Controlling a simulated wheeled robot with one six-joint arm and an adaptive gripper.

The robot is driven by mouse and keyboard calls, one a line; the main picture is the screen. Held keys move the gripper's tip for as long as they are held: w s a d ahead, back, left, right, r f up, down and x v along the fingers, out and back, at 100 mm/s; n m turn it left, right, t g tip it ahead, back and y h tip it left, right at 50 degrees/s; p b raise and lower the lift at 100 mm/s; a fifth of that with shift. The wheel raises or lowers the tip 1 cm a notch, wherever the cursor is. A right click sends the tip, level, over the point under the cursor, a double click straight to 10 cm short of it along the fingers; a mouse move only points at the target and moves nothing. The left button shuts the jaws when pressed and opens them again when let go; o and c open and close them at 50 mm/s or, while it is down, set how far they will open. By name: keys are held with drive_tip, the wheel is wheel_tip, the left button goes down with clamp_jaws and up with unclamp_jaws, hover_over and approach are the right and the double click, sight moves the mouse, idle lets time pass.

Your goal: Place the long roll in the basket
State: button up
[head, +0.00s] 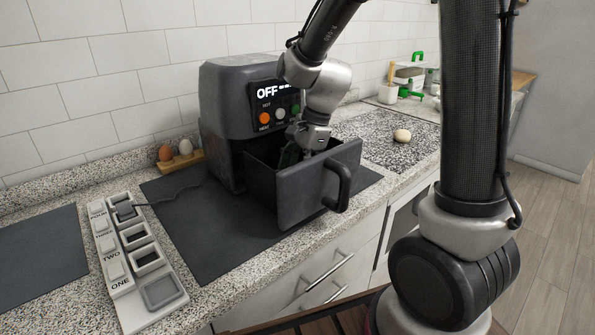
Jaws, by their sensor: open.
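The basket (312,190) is the dark drawer of a black air fryer (225,110). It is pulled out, with its handle facing the front right. My gripper (294,153) points down into the basket's open top, its fingers partly hidden by the basket wall. It is open. I cannot make out a long roll. The inside of the basket is mostly hidden by its front wall and my gripper. A small pale, rounded bun-like thing (402,136) lies on the speckled board to the right, apart from my gripper.
The fryer's display reads OFF. A dark mat (200,235) lies under it. A panel with labelled buttons (135,262) is at the front left. Eggs in a wooden holder (182,162) stand left of the fryer. Green-handled containers (408,78) stand at the back right.

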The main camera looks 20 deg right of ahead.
drive_tip(key=v, duration=1.2)
drive_tip(key=shift+r, duration=0.15)
